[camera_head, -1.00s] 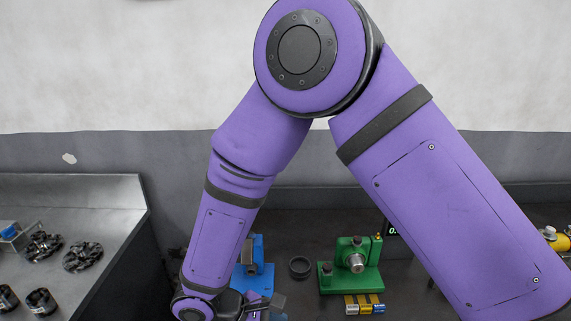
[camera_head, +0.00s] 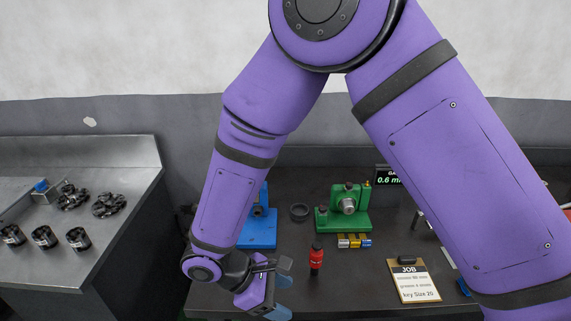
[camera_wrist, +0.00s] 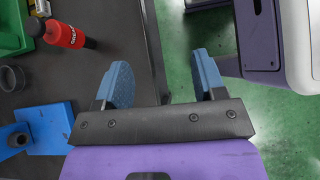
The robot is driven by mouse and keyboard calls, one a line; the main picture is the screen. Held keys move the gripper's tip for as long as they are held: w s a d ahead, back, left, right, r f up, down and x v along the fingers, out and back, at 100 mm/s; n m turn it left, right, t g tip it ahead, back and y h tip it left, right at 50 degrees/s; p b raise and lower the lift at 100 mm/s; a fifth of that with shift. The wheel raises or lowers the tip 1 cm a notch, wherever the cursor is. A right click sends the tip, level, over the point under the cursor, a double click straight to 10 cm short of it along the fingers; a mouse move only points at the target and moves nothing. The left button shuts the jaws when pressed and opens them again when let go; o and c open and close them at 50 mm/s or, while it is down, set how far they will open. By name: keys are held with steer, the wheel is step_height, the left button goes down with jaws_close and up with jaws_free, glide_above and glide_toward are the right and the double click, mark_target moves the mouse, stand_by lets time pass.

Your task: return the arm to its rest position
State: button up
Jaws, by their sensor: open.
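My purple arm stands bent in front of the dark workbench (camera_head: 340,295) in the head view, its elbow at the top. My gripper (camera_head: 281,297) hangs near the bench's front edge, left of a red bottle (camera_head: 316,259). In the wrist view my gripper (camera_wrist: 162,82) has its two blue fingers spread wide with nothing between them. The bench edge and green floor lie below it there. The red bottle also shows in the wrist view (camera_wrist: 66,34), apart from the fingers.
A blue fixture (camera_head: 258,230), a black ring (camera_head: 300,212) and a green fixture (camera_head: 348,210) stand at the back. A JOB clipboard (camera_head: 413,280) lies at right. A metal side counter (camera_head: 110,165) at left holds several dark parts. Part of the bench is hidden behind my arm.

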steer(key=w+d+r+m+y, duration=0.35)
steer(key=d+r, duration=0.45)
steer(key=r, duration=0.3)
steer(key=w+d+r+m+y, duration=0.2)
steer(key=d+r+m, duration=0.3)
steer(key=d+r, duration=0.4)
steer(key=s+d+r+m+t+y, duration=0.3)
steer(key=s+d+r+m+t, duration=0.2)
steer(key=s+d+r+m, duration=0.4)
steer(key=shift+s+d+r+t+y, duration=0.35)
steer(key=shift+s+d+r, duration=0.7)
steer(key=shift+d+r, duration=1.4)
steer(key=shift+d+f, duration=0.15)
steer(key=shift+f, duration=0.05)
